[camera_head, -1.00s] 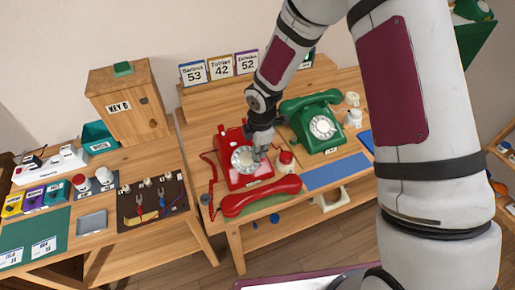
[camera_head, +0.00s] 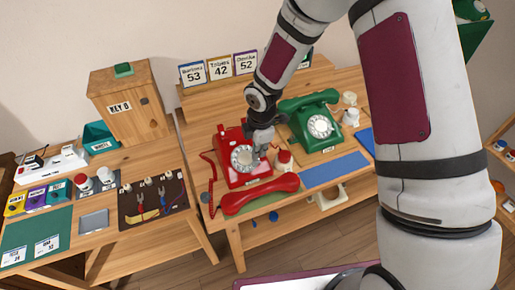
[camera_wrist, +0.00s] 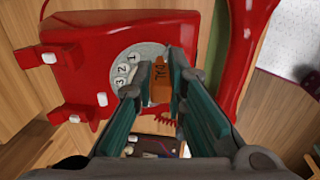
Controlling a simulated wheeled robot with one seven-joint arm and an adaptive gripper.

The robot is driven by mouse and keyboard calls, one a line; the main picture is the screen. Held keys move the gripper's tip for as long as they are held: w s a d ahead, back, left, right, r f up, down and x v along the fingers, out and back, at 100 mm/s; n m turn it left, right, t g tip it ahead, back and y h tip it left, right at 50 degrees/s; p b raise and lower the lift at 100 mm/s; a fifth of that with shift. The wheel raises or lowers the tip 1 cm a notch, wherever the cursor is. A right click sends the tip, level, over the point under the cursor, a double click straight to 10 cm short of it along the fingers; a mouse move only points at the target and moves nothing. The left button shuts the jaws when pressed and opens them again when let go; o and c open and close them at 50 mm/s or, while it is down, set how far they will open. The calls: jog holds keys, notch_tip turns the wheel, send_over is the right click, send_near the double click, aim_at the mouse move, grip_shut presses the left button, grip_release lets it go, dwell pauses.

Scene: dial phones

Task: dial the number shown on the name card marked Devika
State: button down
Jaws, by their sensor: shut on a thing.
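The card marked Devika (camera_head: 246,63) is the rightmost of three cards on the back shelf and reads 52. A red dial phone (camera_head: 240,172) stands on the table below, with a pale rotary dial (camera_head: 241,157). Its red handset (camera_head: 260,194) lies off the phone, in front of it. My gripper (camera_head: 256,158) is at the right side of that dial. In the wrist view, its fingers are shut on an orange piece (camera_wrist: 162,80) lettered like "DIAL", beside the dial's numbers (camera_wrist: 122,75). The piece's tip and any contact with the dial are hidden.
A green phone (camera_head: 318,122) stands close to the right. A blue mat (camera_head: 335,170) lies at the front right. The left table holds tools and a wooden KEY B cabinet (camera_head: 130,105).

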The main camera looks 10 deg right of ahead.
jog(key=shift+w, duration=0.15)
jog(key=shift+w+a+r+b, duration=0.55)
jog(key=shift+w+a, duration=0.2)
jog(key=shift+w, duration=0.15)
jog(key=shift+w+a+r, duration=0.5)
jog(key=shift+w, duration=0.05)
jog(key=shift+f, duration=0.1)
jog(key=shift+w+f+b, duration=0.2)
jog(key=shift+f+b, duration=0.3)
jog(key=shift+b, duration=0.05)
jog(key=shift+w+a+f+b, duration=0.1)
jog(key=shift+w+f+b, duration=0.1)
jog(key=shift+f+b, duration=0.2)
dwell(0.6)
jog(key=shift+s+d+f, duration=0.15)
jog(key=shift+s+d, duration=0.05)
jog(key=shift+d, duration=0.35)
